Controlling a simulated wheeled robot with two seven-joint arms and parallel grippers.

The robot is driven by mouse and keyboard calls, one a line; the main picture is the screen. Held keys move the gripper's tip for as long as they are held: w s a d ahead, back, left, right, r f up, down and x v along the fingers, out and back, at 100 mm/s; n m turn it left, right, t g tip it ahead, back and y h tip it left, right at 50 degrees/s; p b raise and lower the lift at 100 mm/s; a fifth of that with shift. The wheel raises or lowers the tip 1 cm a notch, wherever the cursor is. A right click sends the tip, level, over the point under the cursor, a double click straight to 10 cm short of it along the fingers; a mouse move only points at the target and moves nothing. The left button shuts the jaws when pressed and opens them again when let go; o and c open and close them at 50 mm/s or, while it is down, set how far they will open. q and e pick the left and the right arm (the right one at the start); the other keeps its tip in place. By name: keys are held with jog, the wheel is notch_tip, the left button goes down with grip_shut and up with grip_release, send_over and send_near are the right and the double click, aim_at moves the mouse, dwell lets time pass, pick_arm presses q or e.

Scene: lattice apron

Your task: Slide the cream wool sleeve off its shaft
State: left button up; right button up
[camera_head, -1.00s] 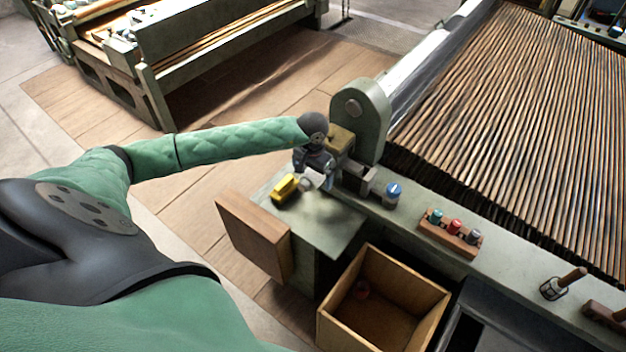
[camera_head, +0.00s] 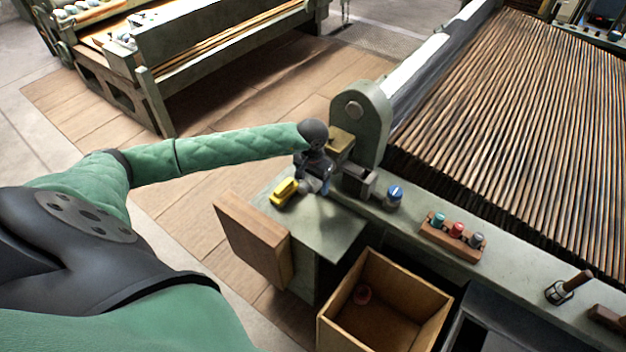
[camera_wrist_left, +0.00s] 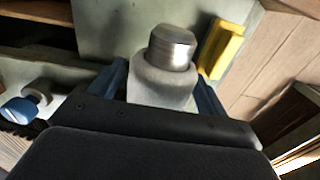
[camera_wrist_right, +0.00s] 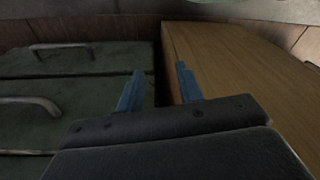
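The cream wool sleeve (camera_wrist_left: 160,86) looks pale grey-white in the left wrist view. It is around the metal shaft (camera_wrist_left: 173,44), whose bare rounded end sticks out beyond it. My left gripper (camera_head: 312,182) is at the machine's end bracket in the head view. Its blue fingers lie along both sides of the sleeve and look shut on it, close against both flanks. The gripper hides most of the sleeve in the head view. My right gripper (camera_wrist_right: 158,88) shows only in its wrist view, fingers apart and empty, near a wooden panel (camera_wrist_right: 235,65).
A yellow block (camera_head: 284,192) lies on the green table (camera_head: 325,230) beside the left gripper. A blue-capped knob (camera_head: 393,197) stands right of it. An open wooden box (camera_head: 335,335) holds a small reddish item. A rack (camera_head: 450,240) carries coloured spools. Green drawers (camera_wrist_right: 75,70) show near my right gripper.

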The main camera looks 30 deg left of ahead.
pick_arm(q)
jog(key=c, duration=0.5)
jog(key=shift+c, duration=0.2)
jog(key=shift+s, duration=0.1)
jog(key=s+b, duration=0.2)
jog(key=s, duration=0.9)
jog(key=shift+s+a, duration=0.35)
jog(key=shift+a, duration=0.1)
dwell(1.8)
jog(key=shift+s, duration=0.1)
jog(key=shift+s+a+r+b, duration=0.1)
jog(key=shift+s+r+b, duration=0.1)
jog(key=shift+s+r, duration=0.7)
jog(key=shift+s+a+r+b, duration=0.15)
jog(key=shift+s+r, duration=0.45)
jog(key=shift+s, duration=0.45)
jog(key=shift+d, duration=0.1)
